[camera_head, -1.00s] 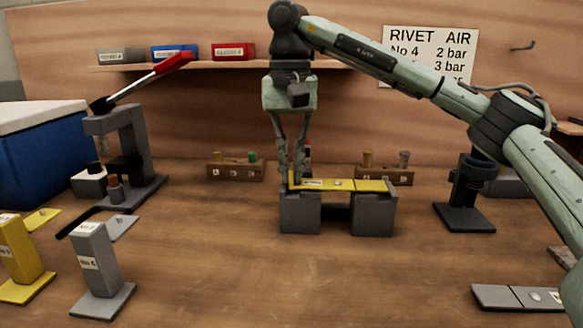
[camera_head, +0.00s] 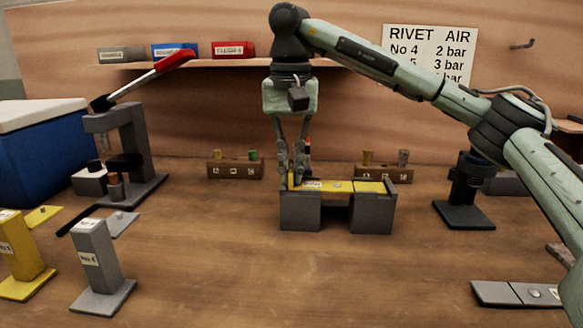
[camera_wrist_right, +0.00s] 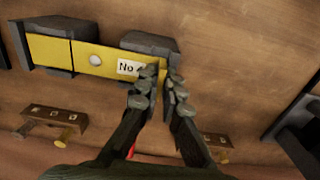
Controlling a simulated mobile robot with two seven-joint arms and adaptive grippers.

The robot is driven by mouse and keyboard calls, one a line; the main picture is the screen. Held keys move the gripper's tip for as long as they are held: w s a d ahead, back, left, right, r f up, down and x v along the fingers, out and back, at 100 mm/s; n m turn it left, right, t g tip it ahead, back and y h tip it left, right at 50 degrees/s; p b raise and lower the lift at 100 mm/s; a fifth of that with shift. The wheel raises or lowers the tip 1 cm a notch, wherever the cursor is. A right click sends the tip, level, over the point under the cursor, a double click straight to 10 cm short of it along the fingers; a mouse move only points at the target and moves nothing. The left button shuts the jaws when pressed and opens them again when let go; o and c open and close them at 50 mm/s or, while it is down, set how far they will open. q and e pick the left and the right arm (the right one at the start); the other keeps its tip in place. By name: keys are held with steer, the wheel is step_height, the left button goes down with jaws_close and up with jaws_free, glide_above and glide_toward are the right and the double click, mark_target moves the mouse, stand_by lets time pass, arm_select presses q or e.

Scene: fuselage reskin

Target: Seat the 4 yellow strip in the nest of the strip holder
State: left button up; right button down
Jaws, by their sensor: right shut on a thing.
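The yellow strip (camera_head: 340,186), marked No 4 with a round silver stud, lies level along the top of the dark grey strip holder (camera_head: 372,215). It rests low between the holder's raised edges, across both blocks. In the right wrist view the strip (camera_wrist_right: 75,54) lies lengthwise within the holder (camera_wrist_right: 60,28). My right gripper (camera_head: 293,181) points down at the strip's left end. In the wrist view its fingertips (camera_wrist_right: 163,78) are closed on the strip's end beside the label. The fingers hide part of that end. My left gripper is not in view.
A grey stand (camera_head: 97,270), a yellow stand (camera_head: 20,255) and a lever press (camera_head: 130,150) are on the left. A dark stand (camera_head: 466,195) and a grey strip (camera_head: 515,294) are on the right. Small wooden racks (camera_head: 235,169) stand behind. The front middle table is clear.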

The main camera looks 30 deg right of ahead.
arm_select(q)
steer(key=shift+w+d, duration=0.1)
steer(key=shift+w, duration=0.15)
arm_select(e)
steer(key=c, duration=1.7)
jaws_free()
steer(key=shift+s+f, duration=0.1)
steer(key=shift+f, duration=0.5)
steer(key=shift+r, duration=1.05)
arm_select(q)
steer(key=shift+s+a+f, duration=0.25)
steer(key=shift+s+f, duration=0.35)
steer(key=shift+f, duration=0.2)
arm_select(e)
step_height(320, 180, up, 12)
steer(key=shift+f, duration=0.2)
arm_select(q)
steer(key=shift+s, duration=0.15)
arm_select(e)
steer(key=shift+a, duration=0.1)
